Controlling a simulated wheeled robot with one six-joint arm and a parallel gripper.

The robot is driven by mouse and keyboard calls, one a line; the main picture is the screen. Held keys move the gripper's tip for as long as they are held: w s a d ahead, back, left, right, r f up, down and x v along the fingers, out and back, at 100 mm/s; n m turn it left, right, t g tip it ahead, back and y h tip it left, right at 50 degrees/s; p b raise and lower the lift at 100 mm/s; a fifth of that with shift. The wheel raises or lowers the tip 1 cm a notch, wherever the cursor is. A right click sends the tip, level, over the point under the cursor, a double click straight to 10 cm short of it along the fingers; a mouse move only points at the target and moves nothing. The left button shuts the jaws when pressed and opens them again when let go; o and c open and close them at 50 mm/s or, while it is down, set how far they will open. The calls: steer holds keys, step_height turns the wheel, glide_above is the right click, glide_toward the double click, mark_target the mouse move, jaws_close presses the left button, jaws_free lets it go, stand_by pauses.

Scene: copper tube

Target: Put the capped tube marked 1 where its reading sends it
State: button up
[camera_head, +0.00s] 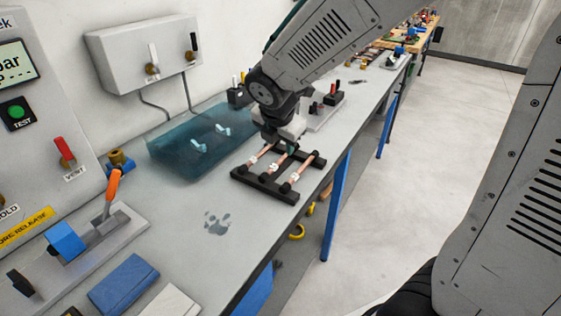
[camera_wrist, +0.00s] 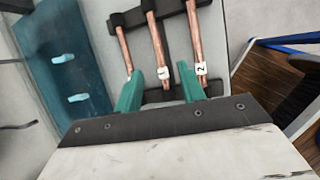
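Three copper tubes lie side by side across a black rack (camera_head: 262,188) on the bench. The tube marked 1 (camera_wrist: 155,45) is the middle one in the wrist view, with a white label reading 1. The tube marked 2 (camera_wrist: 195,40) lies to its right, and a third tube (camera_wrist: 122,48) lies to its left; I cannot read a label on that one. My gripper (camera_wrist: 161,76) has two teal fingers, spread apart on either side of tube 1. Contact with the tube is not visible. In the head view my gripper (camera_head: 287,148) is low over the rack's far side.
A translucent teal tank (camera_head: 185,158) with light-blue clips stands left of the rack. A panel with a display (camera_head: 18,65), a TEST button (camera_head: 17,113) and an orange-handled clamp fixture (camera_head: 90,245) are at the left. Blue (camera_head: 124,283) and pale pads lie in front.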

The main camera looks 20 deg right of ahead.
mark_target(281, 159)
steer(key=x, duration=0.7)
steer(key=shift+w+f, duration=0.25)
steer(key=shift+f, duration=0.1)
jaws_close()
